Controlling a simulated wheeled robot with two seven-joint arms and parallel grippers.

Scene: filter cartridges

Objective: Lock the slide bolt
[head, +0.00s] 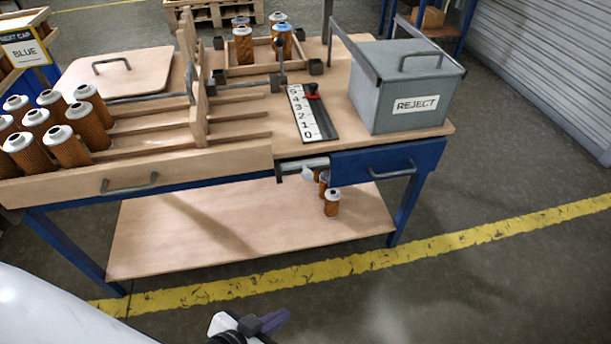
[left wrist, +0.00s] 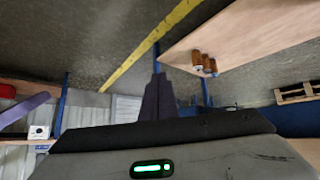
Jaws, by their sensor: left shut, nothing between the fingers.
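In the head view, a grey metal rod (head: 240,84) with dark mounts and an upright handle (head: 282,66) runs across the bench behind the lanes. It may be the slide bolt, but I cannot tell for sure or read its position. My left gripper (head: 268,322) is at the bottom edge of the head view, low in front of the bench and well apart from the rod. In the left wrist view its dark fingers (left wrist: 158,101) are together with nothing between them. My right gripper cannot be made out.
The bench (head: 345,130) carries a grey REJECT box (head: 400,95), a numbered scale (head: 308,115) with a red pointer, and wooden lanes with several orange cartridges (head: 68,146). A blue drawer (head: 390,160) is under the right side. The lower shelf (head: 230,225) is mostly bare. Floor in front is clear.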

